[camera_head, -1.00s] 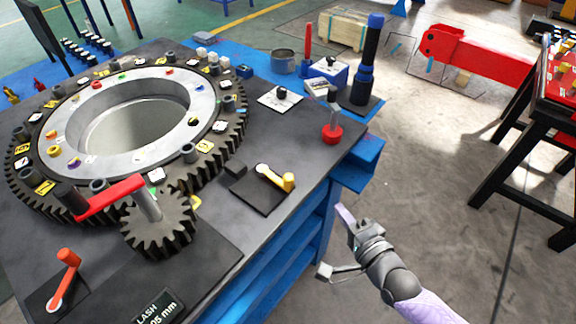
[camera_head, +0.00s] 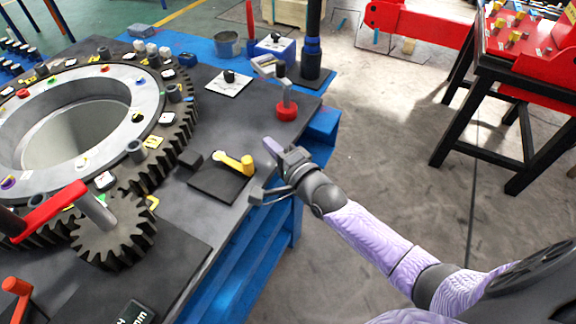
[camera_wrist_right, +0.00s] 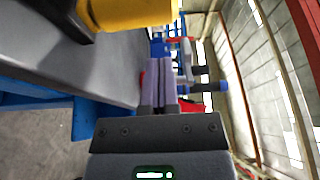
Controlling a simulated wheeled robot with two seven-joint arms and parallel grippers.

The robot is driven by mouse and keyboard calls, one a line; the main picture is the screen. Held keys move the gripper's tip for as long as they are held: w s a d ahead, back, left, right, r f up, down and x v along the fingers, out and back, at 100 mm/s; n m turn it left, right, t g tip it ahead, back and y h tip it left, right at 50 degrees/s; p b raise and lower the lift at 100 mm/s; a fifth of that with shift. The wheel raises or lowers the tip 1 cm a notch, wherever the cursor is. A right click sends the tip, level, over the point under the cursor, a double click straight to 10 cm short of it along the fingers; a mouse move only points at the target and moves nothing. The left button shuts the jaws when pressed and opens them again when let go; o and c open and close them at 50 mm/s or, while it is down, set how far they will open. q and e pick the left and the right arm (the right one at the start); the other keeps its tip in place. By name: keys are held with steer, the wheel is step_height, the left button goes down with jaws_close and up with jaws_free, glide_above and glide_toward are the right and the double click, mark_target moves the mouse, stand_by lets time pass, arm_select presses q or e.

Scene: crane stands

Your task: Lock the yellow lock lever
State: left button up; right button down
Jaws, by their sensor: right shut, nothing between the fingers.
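A small dark block (camera_head: 192,160) stands at the plate's left corner. My right gripper (camera_head: 268,147) is shut and empty, just right of the lever's knob and apart from it in the head view. In the right wrist view, my shut fingers (camera_wrist_right: 158,85) point away, and the yellow lever (camera_wrist_right: 128,12) looms large at the top left. My left gripper is not in view.
A large toothed ring (camera_head: 165,135) and a small gear (camera_head: 112,235) with a red handle (camera_head: 48,212) fill the table's left. Open floor lies right of the table.

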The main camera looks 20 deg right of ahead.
steer(key=shift+s+a+p, duration=0.3)
steer(key=shift+s+a, duration=0.15)
steer(key=shift+a, duration=0.15)
steer(key=shift+s+a+p, duration=0.25)
steer(key=shift+s+a, duration=0.15)
steer(key=shift+a, duration=0.2)
steer(key=shift+s+a, duration=0.35)
steer(key=shift+a, duration=0.15)
steer(key=shift+s+a+m+h+p, duration=0.25)
steer(key=shift+m+h+p, duration=0.25)
steer(key=shift+h, duration=0.3)
